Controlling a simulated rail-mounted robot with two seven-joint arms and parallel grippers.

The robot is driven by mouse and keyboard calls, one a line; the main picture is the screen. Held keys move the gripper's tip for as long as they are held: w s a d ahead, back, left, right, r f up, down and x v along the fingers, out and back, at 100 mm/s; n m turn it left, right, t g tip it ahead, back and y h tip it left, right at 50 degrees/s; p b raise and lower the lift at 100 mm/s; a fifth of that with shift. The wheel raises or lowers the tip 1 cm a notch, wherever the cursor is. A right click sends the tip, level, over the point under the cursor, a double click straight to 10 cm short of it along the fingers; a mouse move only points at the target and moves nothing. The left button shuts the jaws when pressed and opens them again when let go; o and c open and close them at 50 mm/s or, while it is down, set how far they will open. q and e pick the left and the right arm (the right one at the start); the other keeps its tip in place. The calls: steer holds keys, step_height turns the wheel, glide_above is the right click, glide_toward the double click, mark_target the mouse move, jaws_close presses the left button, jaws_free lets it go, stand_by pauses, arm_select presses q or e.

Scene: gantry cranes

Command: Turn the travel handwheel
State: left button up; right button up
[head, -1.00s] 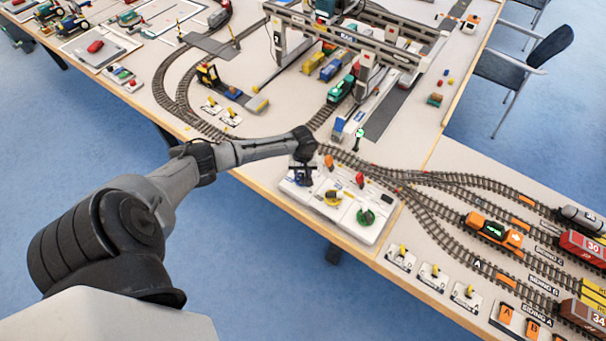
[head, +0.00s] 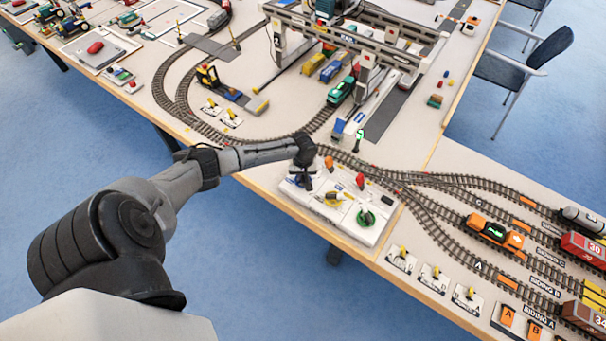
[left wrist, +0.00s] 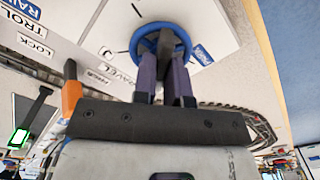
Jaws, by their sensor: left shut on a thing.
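The travel handwheel is a blue wheel (left wrist: 186,38) on a white control panel (left wrist: 105,35). A partly covered label beside it seems to read TRAVEL. My left gripper (left wrist: 163,58) is shut on the handwheel, its two fingers reaching in over the middle of the wheel. In the head view my left gripper (head: 302,182) points down onto the left end of the control console (head: 345,232) and hides most of the blue wheel. My right gripper does not show.
The console also bears a yellow wheel (head: 335,199), a green wheel (head: 366,217), a red control (head: 360,181) and an orange one (head: 328,162). Tracks (head: 430,185) run just behind it. The gantry crane (head: 345,40) stands further back. The table edge lies in front.

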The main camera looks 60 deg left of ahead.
arm_select(q)
steer(key=shift+m, duration=0.3)
jaws_close()
steer(key=shift+r+m+p, duration=0.1)
steer(key=shift+m+p, duration=0.7)
steer(key=shift+m, duration=0.1)
steer(key=m+p, duration=0.1)
steer(key=m, duration=0.2)
steer(key=shift+d+m, duration=0.1)
steer(key=shift+m, duration=0.2)
steer(key=m+p, duration=0.1)
steer(key=m, duration=0.1)
steer(key=shift+m, duration=0.4)
steer(key=m, duration=0.3)
steer(key=shift+m, duration=0.9)
